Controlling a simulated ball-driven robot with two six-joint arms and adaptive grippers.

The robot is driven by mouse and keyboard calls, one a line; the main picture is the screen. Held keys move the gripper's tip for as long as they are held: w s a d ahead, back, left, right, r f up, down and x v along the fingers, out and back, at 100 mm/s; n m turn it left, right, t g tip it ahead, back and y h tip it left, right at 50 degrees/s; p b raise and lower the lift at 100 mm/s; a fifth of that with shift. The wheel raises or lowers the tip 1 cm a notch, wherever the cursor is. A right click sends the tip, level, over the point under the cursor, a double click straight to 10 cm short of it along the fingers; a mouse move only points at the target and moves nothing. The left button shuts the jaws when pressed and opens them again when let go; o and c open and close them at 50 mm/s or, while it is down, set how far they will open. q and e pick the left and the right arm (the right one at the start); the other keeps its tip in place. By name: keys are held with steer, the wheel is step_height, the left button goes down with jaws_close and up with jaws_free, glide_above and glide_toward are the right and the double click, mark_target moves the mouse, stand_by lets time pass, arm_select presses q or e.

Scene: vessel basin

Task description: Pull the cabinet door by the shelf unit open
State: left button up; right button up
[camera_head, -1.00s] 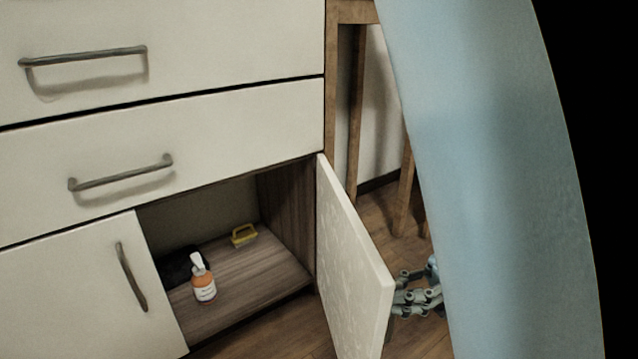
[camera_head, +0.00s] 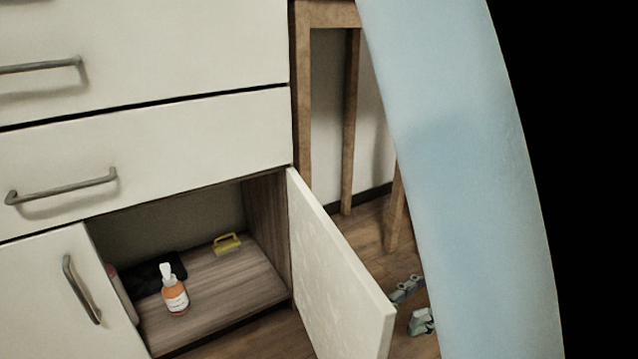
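The white cabinet door (camera_head: 335,275) stands swung out wide at the right of the lower cabinet, hinged on its right side. Its inner face shows; its handle side is hidden. My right gripper (camera_head: 412,302) is just right of the door's free edge, on its outer side, low near the floor. Its fingers are partly hidden behind my blue arm, and a gap shows between the door edge and the fingers. I cannot tell whether it touches the handle. My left gripper is not in view.
Inside the cabinet (camera_head: 215,290) are an orange bottle with a white top (camera_head: 174,292), a yellow object (camera_head: 227,243) and a black item (camera_head: 160,273). A closed left door (camera_head: 65,300) and drawers (camera_head: 150,150) adjoin. Wooden legs (camera_head: 350,120) stand behind at right. My blue arm (camera_head: 460,170) blocks the right.

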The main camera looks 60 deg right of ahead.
steer(key=v, duration=0.7)
steer(key=shift+s+d, duration=0.1)
